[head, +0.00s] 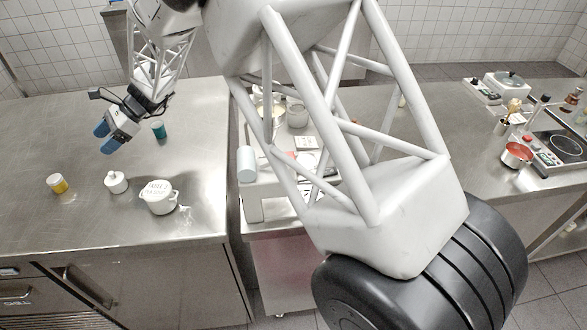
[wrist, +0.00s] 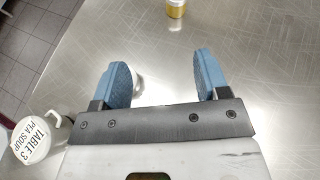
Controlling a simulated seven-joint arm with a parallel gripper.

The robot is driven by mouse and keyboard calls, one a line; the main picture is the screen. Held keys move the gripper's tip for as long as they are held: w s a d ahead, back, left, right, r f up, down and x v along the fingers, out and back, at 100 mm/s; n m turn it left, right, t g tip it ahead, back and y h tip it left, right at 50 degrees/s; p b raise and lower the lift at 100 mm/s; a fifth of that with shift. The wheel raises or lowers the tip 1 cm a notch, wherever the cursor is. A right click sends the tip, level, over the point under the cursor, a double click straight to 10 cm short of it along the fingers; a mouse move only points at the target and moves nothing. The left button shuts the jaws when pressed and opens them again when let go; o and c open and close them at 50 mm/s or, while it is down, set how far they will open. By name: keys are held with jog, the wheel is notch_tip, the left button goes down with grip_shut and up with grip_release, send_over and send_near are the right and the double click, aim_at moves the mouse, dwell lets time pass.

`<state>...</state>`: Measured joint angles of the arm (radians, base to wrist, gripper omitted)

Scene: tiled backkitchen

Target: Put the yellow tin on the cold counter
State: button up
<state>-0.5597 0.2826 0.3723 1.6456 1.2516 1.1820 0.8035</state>
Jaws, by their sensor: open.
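The yellow tin (head: 58,184), with a pale top, stands upright on the left steel counter (head: 60,130). It also shows at the top edge of the wrist view (wrist: 176,9), partly cut off. My gripper (head: 106,138) is open and empty above the same counter, apart from the tin. In the wrist view its blue fingers (wrist: 155,78) are spread, with the tin beyond them. The left counter has drawers and a door below; I cannot tell from its markings whether it is the cold counter.
A white lidded jar (head: 116,182) and a white pot labelled "TABLE 3 PEA SOUP" (head: 159,197) stand right of the tin. A teal cup (head: 158,130) stands near my gripper. The right counter (head: 452,150) holds a red-filled pan (head: 516,154) and hotplates.

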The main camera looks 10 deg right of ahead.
jog(key=s+d+r+n+t+h, duration=0.15)
jog(key=s+d+r, duration=0.25)
jog(key=d, duration=0.7)
jog(key=s+d+r+n+t+h, duration=0.15)
jog(key=s+d+r, duration=0.25)
jog(key=d, duration=0.7)
jog(key=s+d+r+n+t+h, duration=0.1)
jog(key=s+d+r+n+h, duration=0.2)
jog(key=d, duration=0.8)
jog(key=s+d+n+t+h, duration=0.4)
jog(key=s+d+n+h, duration=0.1)
jog(key=s+d, duration=1.8)
jog(key=d, duration=0.2)
jog(key=shift+s+d+r, duration=0.25)
jog(key=shift+d, duration=0.15)
